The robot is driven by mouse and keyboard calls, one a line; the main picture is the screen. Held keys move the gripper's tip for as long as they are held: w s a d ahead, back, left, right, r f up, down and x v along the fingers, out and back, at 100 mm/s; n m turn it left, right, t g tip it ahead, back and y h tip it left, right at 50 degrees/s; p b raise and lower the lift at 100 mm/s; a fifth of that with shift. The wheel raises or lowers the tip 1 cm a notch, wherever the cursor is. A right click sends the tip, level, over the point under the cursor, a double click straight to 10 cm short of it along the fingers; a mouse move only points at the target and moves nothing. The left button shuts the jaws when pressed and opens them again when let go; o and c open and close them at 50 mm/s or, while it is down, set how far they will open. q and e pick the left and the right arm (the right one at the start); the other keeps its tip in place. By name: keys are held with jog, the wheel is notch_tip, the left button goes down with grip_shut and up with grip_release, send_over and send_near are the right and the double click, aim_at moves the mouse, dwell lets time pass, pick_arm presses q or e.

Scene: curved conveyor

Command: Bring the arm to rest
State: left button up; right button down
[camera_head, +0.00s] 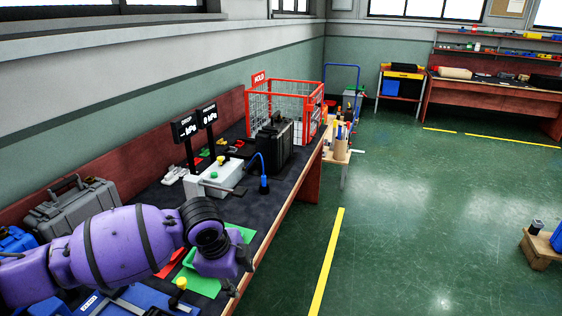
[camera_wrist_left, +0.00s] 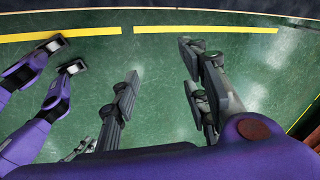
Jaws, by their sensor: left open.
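My purple left arm (camera_head: 125,240) comes in from the left in the head view and reaches over the near part of the workbench. Its left gripper (camera_head: 236,275) is beyond the black wrist ring, pointing down near the bench's front edge; the fingers are mostly hidden there. In the left wrist view the two dark fingers of the left gripper (camera_wrist_left: 160,65) stand wide apart. Nothing is between them, and green floor shows behind. My right gripper does not show in either view.
A green mat (camera_head: 203,284) and a blue tray (camera_head: 125,301) lie under the arm. A grey case (camera_head: 72,205) stands behind it. A white box (camera_head: 215,183), a black case (camera_head: 273,146) and a red wire basket (camera_head: 312,102) stand farther along. Floor right is largely clear.

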pick_arm(q)
jog(key=w+d+n+t+h, duration=0.3)
jog(key=d+n+t+h, duration=0.15)
jog(key=d, duration=0.55)
jog(key=s+a+f+n+y, duration=0.1)
jog(key=s+a+f+n, duration=0.3)
jog(key=s, duration=0.7)
jog(key=s+a+f+n+t+y+p, duration=0.1)
jog(key=s+a+f+n+y, duration=0.1)
jog(key=s+a+f+n, duration=0.3)
jog(key=s+a+f+n+y+p, duration=0.1)
jog(key=s+a+f+n, duration=0.4)
jog(key=s, duration=1.4)
jog(key=a+f+y, duration=0.1)
jog(key=a+f, duration=0.3)
jog(key=f, duration=0.3)
jog(key=shift+a+f, duration=0.35)
jog(key=shift+a, duration=0.05)
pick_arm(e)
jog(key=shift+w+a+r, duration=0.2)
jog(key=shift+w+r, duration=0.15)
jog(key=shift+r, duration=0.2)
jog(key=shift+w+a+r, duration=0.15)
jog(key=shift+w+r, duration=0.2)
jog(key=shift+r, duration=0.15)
pick_arm(q)
jog(key=shift+t+y, duration=0.25)
